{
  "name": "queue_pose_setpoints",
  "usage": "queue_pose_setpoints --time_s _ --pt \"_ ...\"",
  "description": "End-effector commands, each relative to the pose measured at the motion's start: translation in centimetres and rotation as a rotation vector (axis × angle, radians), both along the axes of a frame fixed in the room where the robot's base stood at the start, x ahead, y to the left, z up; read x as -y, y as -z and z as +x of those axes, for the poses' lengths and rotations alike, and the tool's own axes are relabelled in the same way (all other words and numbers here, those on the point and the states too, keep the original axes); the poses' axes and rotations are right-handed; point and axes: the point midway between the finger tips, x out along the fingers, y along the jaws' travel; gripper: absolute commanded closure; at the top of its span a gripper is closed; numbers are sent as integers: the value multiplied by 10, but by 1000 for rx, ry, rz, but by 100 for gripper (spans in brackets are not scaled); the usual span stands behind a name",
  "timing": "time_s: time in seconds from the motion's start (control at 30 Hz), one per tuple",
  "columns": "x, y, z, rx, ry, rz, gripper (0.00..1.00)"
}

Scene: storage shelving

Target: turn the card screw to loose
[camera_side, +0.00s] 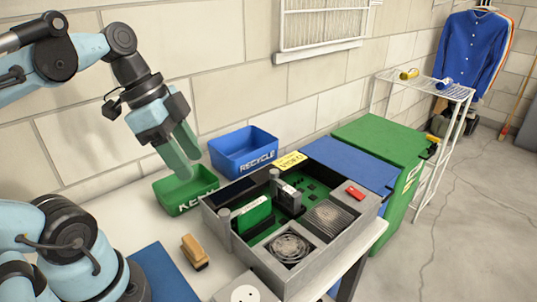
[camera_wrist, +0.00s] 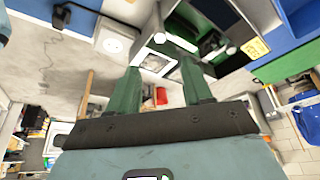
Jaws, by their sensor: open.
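An open grey computer case (camera_side: 330,248) sits on the bench, holding a green card (camera_side: 252,215), a dark upright card with a pale label (camera_side: 288,197) and a fan (camera_side: 290,247). Grey round posts (camera_side: 274,176) stand at its back and left edges; I cannot tell which, if any, is the card screw. My gripper (camera_side: 178,163) is open and empty, above the green bin and left of the case. In the wrist view my gripper (camera_wrist: 160,68) shows two separate green fingers, with the case (camera_wrist: 152,62) beyond them, partly hidden.
A yellow note (camera_side: 290,161) stands at the case's back edge. A wire rack (camera_side: 447,90) stands far right.

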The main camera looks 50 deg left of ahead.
Motion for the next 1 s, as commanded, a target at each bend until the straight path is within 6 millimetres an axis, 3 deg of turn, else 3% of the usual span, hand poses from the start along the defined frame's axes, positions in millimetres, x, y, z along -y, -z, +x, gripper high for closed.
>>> queue_pose_setpoints --time_s 0.6,1.0 --pt "21 70 21 0 1 1 50" --pt "30 103 31 1 0 1 50"
